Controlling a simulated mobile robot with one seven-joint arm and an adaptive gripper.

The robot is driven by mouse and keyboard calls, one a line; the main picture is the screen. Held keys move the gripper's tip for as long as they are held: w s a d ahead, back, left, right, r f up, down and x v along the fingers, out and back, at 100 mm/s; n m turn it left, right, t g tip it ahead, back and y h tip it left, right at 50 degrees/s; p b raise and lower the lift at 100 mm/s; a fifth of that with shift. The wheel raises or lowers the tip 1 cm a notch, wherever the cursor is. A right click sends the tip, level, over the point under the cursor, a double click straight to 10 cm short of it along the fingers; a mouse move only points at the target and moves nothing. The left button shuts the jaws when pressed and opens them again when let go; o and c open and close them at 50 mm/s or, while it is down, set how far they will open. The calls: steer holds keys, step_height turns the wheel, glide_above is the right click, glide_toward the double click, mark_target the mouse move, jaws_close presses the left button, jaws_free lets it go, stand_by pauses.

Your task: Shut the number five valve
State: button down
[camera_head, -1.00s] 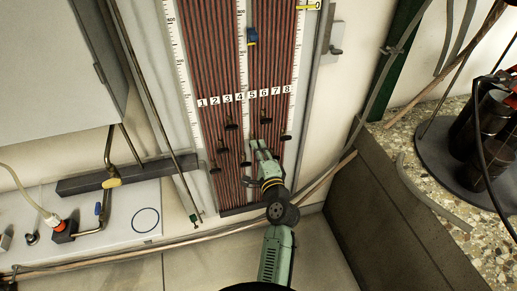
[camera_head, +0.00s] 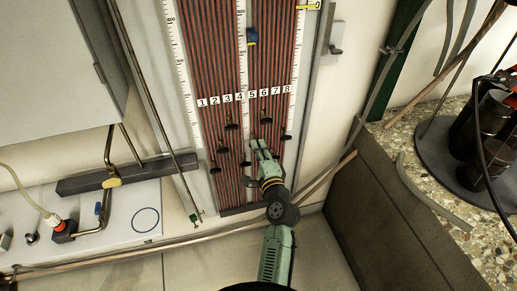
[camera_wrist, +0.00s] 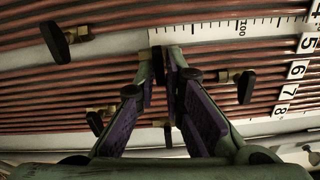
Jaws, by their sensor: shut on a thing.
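The numbered tube panel (camera_head: 216,60) shows labels 1 to 8 above black-handled valves. My gripper (camera_head: 259,150) is at the lower part of the panel, below label 5. In the wrist view my gripper (camera_wrist: 160,62) has its fingertips closed around a small dark valve handle (camera_wrist: 158,68), in line with the tubes by label 5 (camera_wrist: 305,44). This appears to be the number five valve. The fingers hide most of it, so its exact angle cannot be told.
Neighbouring valve handles stand close by: one at upper left (camera_wrist: 55,42), one at right (camera_wrist: 245,87), one below (camera_wrist: 167,133). A blue clip (camera_head: 252,36) sits higher on the panel.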

steer(key=shift+a, duration=0.1)
steer(key=c, duration=1.7)
jaws_free()
